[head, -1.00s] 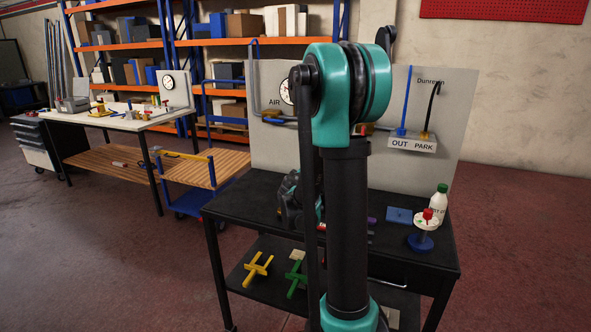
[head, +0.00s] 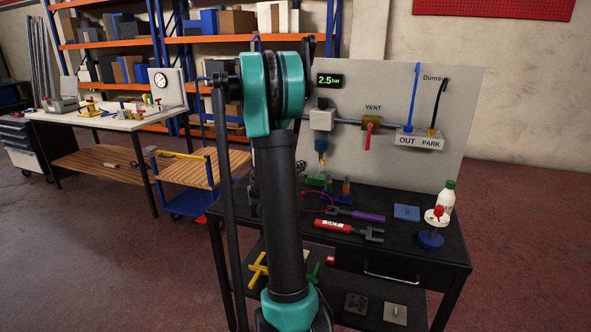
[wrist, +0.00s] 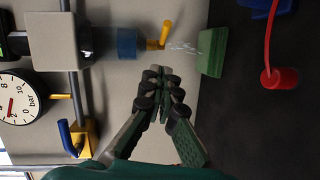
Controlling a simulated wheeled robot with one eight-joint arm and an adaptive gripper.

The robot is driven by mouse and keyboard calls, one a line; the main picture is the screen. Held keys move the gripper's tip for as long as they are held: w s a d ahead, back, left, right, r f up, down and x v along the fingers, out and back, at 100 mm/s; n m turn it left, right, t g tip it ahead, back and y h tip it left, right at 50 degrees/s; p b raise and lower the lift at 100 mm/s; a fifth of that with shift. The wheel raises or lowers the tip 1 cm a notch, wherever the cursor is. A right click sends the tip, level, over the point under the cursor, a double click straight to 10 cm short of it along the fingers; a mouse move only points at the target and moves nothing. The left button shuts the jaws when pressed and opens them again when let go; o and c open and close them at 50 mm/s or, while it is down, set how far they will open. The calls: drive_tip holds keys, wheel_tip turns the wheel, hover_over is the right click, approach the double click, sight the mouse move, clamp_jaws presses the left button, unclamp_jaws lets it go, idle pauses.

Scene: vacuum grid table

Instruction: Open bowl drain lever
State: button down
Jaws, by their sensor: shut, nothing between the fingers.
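The blue bowl (wrist: 127,43) hangs under a pale grey filter block (wrist: 55,42) in the wrist view, which is turned sideways. The yellow drain lever (wrist: 165,34) sits at the bowl's lower end and slants away from the bowl's axis. Thin white streaks show between the drain and a green tray (wrist: 213,52). The bowl (head: 321,142) and lever (head: 322,158) also show in the head view, right of my arm. My gripper (wrist: 160,75) is shut and empty, its tips near the lever with a visible gap. My arm hides the gripper in the head view.
A display (head: 329,80) reads 2.5 bar. A red-handled vent valve (head: 369,137) is to the right. A round gauge (wrist: 20,98) and blue-handled valve (wrist: 78,137) are nearby.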

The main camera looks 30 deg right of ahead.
sight(324, 165)
drive_tip(key=d+f, duration=0.1)
drive_tip(key=d, duration=0.6)
drive_tip(key=shift+f, duration=0.15)
drive_tip(key=shift+s+d, duration=0.35)
idle(0.4)
drive_tip(key=shift+s+d, duration=0.5)
drive_tip(key=shift+d, duration=0.25)
drive_tip(key=shift+s+d, duration=0.2)
drive_tip(key=shift+d, duration=0.5)
drive_tip(key=shift+s+d, duration=0.15)
drive_tip(key=shift+d, duration=0.65)
